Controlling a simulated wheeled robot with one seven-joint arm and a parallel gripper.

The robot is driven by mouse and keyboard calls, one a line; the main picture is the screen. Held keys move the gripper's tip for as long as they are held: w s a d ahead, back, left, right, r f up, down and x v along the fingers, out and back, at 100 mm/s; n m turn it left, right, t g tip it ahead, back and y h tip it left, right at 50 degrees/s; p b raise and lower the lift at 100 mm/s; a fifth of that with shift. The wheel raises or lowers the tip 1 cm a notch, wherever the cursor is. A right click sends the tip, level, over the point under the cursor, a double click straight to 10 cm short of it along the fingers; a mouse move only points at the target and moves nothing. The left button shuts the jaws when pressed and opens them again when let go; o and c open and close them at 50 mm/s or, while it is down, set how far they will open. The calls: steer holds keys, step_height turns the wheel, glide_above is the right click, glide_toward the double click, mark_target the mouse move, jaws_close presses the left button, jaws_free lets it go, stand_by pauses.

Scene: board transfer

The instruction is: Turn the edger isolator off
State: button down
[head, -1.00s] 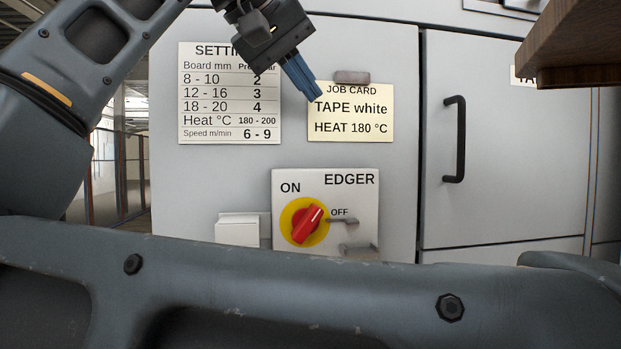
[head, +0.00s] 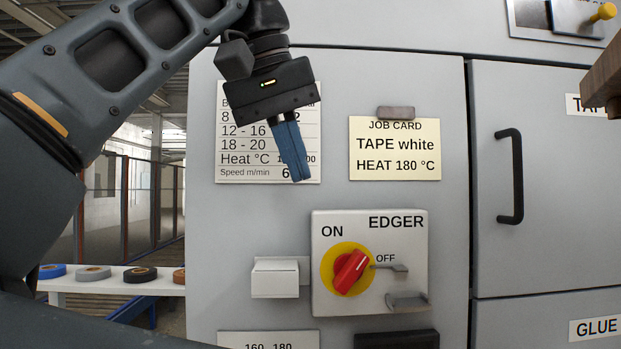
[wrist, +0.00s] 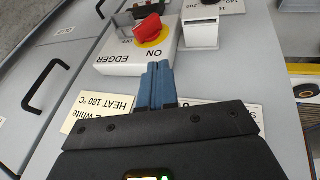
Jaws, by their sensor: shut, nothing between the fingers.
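The edger isolator is a red rotary knob (head: 350,272) on a yellow disc (head: 329,263), mounted on a white EDGER plate (head: 411,241) on the grey cabinet. ON is printed at its upper left and OFF at its right. The knob's long axis tilts up to the right, between upright and level. A small grey lever-like piece (head: 396,267) sits beside OFF. My gripper (head: 301,180) has blue fingers that are shut and empty, pointing down in front of the settings card, above and left of the knob. In the wrist view the red knob (wrist: 148,28) lies beyond the fingertips, apart from them.
A job card (head: 395,150) hangs above the plate, reading TAPE white and HEAT 180 °C. A white box (head: 275,279) juts out just left of the plate. A black door handle (head: 511,176) stands at right. A brown wooden edge (head: 604,82) intrudes at upper right.

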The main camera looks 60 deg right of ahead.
steer(key=p, duration=0.2)
glide_toward(356, 254)
steer(key=w+f, duration=0.3)
steer(key=shift+w+d+f, duration=0.15)
steer(key=shift+d+f, duration=0.1)
steer(key=shift+f, duration=0.1)
steer(key=shift+s+d+f+p, duration=0.4)
steer(key=shift+s+d+f, duration=0.2)
steer(key=shift+s+f, duration=0.15)
steer(key=shift+s+d+f, duration=0.4)
steer(key=shift+s+f, duration=0.1)
steer(key=shift+f, duration=0.05)
